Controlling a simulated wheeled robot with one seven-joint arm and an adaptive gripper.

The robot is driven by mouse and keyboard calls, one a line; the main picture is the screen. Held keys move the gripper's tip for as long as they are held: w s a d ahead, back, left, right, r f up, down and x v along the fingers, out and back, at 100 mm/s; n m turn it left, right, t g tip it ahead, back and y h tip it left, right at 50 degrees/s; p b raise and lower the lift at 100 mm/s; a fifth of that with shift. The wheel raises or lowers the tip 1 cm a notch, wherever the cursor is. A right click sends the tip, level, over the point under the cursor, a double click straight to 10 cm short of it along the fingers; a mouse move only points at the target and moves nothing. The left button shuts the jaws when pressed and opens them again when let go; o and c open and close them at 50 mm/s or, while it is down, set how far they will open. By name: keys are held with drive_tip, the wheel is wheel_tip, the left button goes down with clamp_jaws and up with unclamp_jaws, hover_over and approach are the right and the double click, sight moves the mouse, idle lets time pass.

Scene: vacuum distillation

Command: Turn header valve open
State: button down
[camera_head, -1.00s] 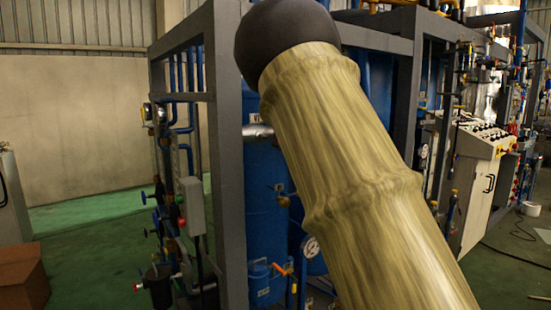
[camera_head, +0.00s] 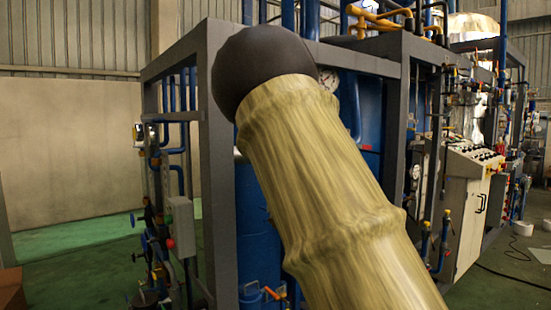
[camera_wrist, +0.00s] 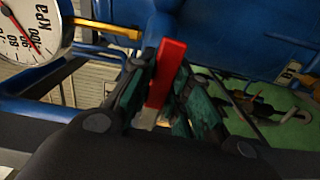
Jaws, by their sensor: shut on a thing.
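In the wrist view, a flat red handle (camera_wrist: 166,75), apparently the header valve's lever, stands between the dark fingers of my gripper (camera_wrist: 159,88). My gripper is shut on this red handle. The valve body under the handle is mostly hidden by the fingers and the dark gripper housing. In the head view my pale arm link with its dark round joint covers the middle, and I cannot make out the gripper or the held handle there.
A kPa gauge (camera_wrist: 28,28) is close by at the wrist view's upper left, with blue piping around it. In the head view, a grey steel frame (camera_head: 217,170) encloses blue vessels (camera_head: 258,220). A white control cabinet (camera_head: 470,205) stands right. Green floor (camera_head: 80,232) is open at left.

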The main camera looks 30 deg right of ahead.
drive_tip(key=c, duration=1.3)
unclamp_jaws()
drive_tip(key=shift+s, duration=0.1)
drive_tip(key=s, duration=0.4)
drive_tip(key=s+d, duration=0.1)
drive_tip(key=s, duration=0.6)
drive_tip(key=shift+s+d, duration=0.3)
drive_tip(key=shift+s, duration=0.05)
drive_tip(key=shift+f, duration=0.1)
